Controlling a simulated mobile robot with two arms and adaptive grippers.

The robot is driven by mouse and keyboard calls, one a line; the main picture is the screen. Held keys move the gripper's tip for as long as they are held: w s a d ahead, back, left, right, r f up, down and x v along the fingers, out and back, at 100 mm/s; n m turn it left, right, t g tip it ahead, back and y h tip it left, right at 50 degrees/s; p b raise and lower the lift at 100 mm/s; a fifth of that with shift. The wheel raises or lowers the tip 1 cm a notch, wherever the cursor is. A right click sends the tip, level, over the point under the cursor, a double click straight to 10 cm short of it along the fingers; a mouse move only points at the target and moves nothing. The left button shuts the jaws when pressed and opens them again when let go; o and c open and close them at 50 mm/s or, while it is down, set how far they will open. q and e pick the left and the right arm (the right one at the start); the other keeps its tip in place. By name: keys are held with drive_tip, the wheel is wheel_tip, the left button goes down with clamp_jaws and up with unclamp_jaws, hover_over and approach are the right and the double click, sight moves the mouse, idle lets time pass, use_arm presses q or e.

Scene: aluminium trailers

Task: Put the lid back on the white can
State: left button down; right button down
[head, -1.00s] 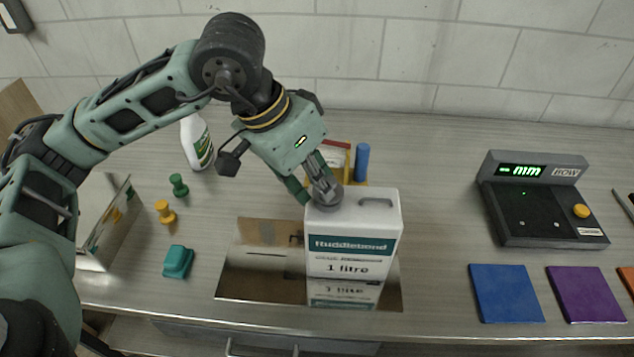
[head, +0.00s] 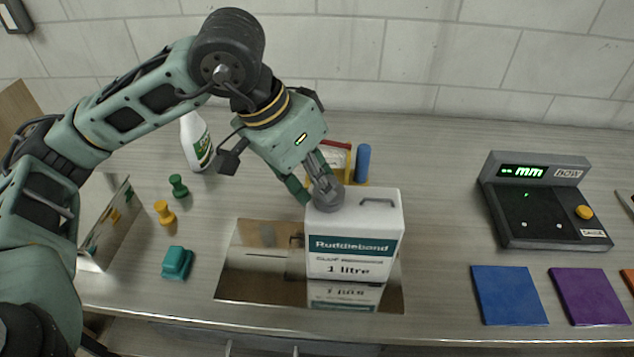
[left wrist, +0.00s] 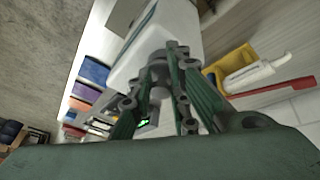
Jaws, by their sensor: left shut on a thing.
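The white can (head: 354,235) stands upright on a mirror-like plate (head: 262,285) on the bench, its teal "1 litre" label facing me. A grey handle lies on its top at the right. My left gripper (head: 326,194) is shut on the grey round lid (head: 328,200) at the can's top left corner. The lid is at or just above the can top; I cannot tell whether it is seated. The left wrist view shows the fingers (left wrist: 165,72) around the lid (left wrist: 158,66), with the white can (left wrist: 165,38) beyond. My right gripper is not in view.
A white spray bottle (head: 196,142), green peg (head: 178,186), yellow peg (head: 164,212) and teal block (head: 177,262) stand left. A blue cylinder (head: 363,163) is behind the can. A gauge box (head: 540,200), blue tile (head: 508,295) and purple tile (head: 590,295) are at right.

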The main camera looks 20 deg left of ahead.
use_arm(q)
drive_tip(key=shift+f+b, duration=0.2)
drive_tip(key=shift+b, duration=0.85)
idle(1.1)
idle(0.3)
drive_tip(key=c, duration=1.6)
unclamp_jaws()
drive_tip(key=shift+o, duration=0.6)
drive_tip(key=o, duration=0.4)
drive_tip(key=shift+r+p, duration=1.75)
drive_tip(key=shift+r, duration=1.8)
